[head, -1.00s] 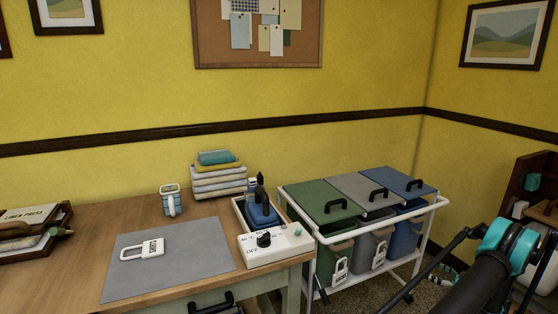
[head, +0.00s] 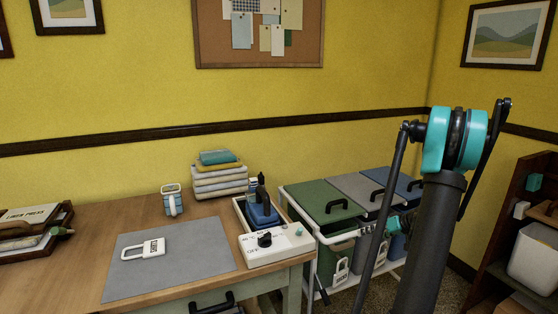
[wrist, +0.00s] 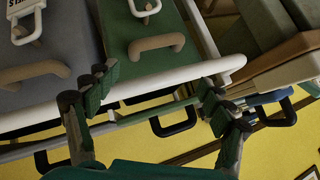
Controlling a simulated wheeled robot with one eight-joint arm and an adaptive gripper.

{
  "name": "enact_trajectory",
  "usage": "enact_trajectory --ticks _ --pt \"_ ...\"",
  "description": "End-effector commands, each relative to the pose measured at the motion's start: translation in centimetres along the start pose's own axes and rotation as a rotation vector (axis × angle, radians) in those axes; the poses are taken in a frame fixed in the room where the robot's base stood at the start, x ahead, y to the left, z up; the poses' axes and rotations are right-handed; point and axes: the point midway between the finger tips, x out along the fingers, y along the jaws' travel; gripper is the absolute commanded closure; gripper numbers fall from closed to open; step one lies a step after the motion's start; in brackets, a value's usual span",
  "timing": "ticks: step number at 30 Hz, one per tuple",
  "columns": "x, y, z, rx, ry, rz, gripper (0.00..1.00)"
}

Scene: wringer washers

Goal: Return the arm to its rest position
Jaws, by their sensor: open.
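My gripper (wrist: 156,82) shows in the wrist view with its two dark green padded fingers spread apart and nothing between them. The wrist picture is upside down. The gripper is in front of the laundry cart, by the white rail (wrist: 130,85); I cannot tell whether it touches. Beyond the fingers are the green bin (wrist: 145,75) and the grey bin (wrist: 50,60). In the head view my arm rises at the right, with a teal joint at its top, and covers part of the cart.
The cart (head: 325,238) has green, grey and blue lids, shut. A brown shelf (head: 515,225) stands right.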

Motion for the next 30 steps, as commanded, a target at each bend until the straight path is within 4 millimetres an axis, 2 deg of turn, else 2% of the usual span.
enact_trajectory --ticks 1,6,11,15,24,30 --pt "0.1 -2.3 0.3 0.010 -0.032 0.014 0.19" --pt "-0.1 -8.3 2.2 0.053 -0.125 0.087 0.19" --pt "-0.7 -13.3 4.8 0.081 -0.194 0.167 0.19" --pt "-1.6 -17.0 7.8 0.097 -0.240 0.242 0.19" --pt "-4.1 -22.8 15.2 0.103 -0.287 0.413 0.19" --pt "-5.7 -24.6 19.9 0.090 -0.282 0.515 0.19"
